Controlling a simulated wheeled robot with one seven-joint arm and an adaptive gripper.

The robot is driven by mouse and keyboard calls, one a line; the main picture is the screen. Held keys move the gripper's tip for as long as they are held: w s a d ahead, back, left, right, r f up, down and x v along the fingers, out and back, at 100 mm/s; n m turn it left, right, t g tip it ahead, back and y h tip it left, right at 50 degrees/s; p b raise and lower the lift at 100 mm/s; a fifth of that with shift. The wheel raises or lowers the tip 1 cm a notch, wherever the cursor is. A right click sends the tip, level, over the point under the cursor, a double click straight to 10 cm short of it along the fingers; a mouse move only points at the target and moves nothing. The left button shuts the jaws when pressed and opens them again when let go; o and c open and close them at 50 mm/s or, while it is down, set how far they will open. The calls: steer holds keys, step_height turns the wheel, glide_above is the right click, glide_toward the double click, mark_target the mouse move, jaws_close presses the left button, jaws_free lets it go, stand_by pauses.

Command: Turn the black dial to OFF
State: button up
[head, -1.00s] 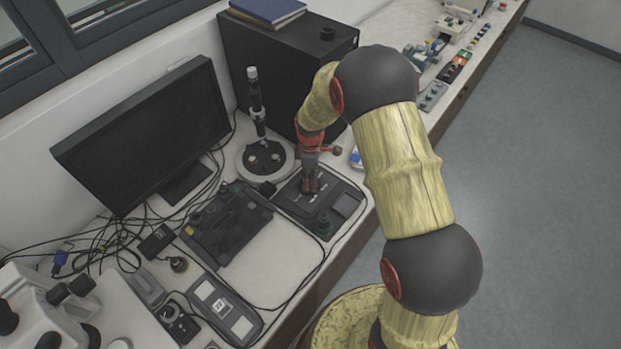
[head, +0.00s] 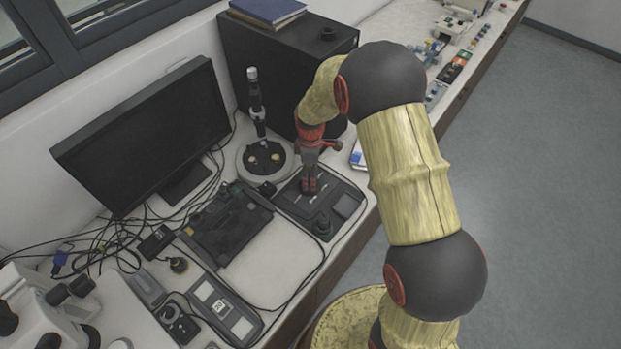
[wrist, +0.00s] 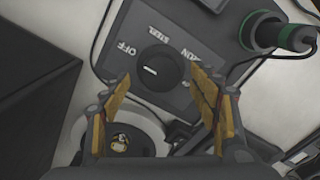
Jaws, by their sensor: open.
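The black dial (wrist: 155,71) is round and sits on a dark panel (wrist: 141,19) in the wrist view. A short white mark shows on it; I cannot tell surely which label it points to. Around it are white labels: OFF on the left, STEEL above, and one ending in ON on the right. My gripper (wrist: 161,76) is open, its two yellow-padded fingers on either side of the dial in this view, with no clear contact. In the head view my gripper (head: 309,184) points down over the flat black unit (head: 290,207) and hides the dial.
A green-ringed black cylinder (wrist: 265,33) stands on the unit near the dial. A round white-based stand (head: 245,168) with a tall post is close behind. A monitor (head: 140,135), a black box (head: 270,65) and loose cables crowd the bench. The floor at right is clear.

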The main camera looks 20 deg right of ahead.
step_height(320, 180, up, 10)
steer(key=shift+f, duration=0.25)
stand_by(0.6)
steer(key=s+r+m+t+b, duration=0.2)
steer(key=s+r+m, duration=0.4)
steer(key=s, duration=0.8)
steer(key=s+r+m+t+b, duration=0.2)
steer(key=s+r+m, duration=0.5)
steer(key=s+r, duration=0.6)
steer(key=shift+s+a+m+t+b, duration=0.2)
steer(key=shift+s+m+t+b, duration=0.15)
steer(key=shift+s+t, duration=0.45)
steer(key=shift+r, duration=0.1)
